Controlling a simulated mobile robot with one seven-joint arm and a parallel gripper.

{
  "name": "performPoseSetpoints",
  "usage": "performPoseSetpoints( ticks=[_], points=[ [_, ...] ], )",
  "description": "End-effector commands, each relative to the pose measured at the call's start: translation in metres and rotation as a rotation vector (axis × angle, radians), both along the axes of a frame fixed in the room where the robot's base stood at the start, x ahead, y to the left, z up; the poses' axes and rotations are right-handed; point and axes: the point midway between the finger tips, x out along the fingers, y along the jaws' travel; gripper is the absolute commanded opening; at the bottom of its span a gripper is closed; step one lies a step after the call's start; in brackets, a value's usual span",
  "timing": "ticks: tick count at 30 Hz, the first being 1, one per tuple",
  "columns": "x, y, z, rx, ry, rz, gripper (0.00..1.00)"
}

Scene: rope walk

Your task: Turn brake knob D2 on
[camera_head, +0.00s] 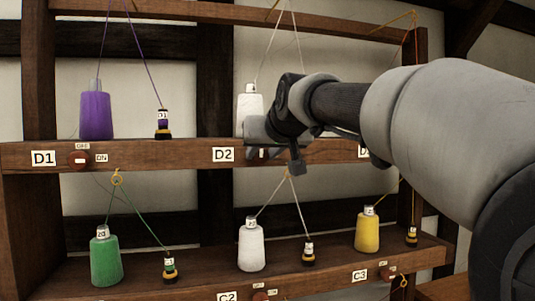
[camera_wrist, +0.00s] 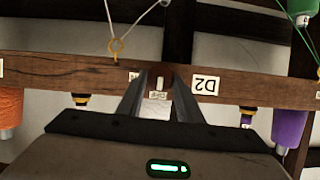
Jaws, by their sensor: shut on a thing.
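Brake knob D2 (camera_wrist: 159,82) is a reddish-brown knob with a white mark, on the front of the upper shelf's beam. The wrist view shows it upside down, next to the D2 label (camera_wrist: 206,85). Its white mark stands upright in line with a small label that seems to read OFF (camera_wrist: 158,95); another small label (camera_wrist: 134,76) at its side is partly covered by a finger. My gripper (camera_wrist: 158,86) is shut on the knob, one finger on each side. In the head view my gripper (camera_head: 264,150) covers most of the knob, right of the D2 label (camera_head: 223,154).
Knob D1 (camera_head: 80,160) sits left on the same beam. A purple spool (camera_head: 96,115) and a white spool (camera_head: 250,100) stand above, the white one close behind my wrist. Green (camera_head: 105,260), white (camera_head: 251,247) and yellow (camera_head: 367,232) spools stand on the lower shelf. Threads hang around them.

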Motion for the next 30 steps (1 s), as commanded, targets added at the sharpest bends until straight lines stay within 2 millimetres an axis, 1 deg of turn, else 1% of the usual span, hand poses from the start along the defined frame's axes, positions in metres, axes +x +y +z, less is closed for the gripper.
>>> performPoseSetpoints(
  ticks=[8,30],
  points=[
    [0.0011,-0.0028,-0.0038,0.173,0.050,-0.001,0.10],
    [0.0026,-0.0093,-0.0103,0.846,0.244,0.000,0.10]
  ],
)
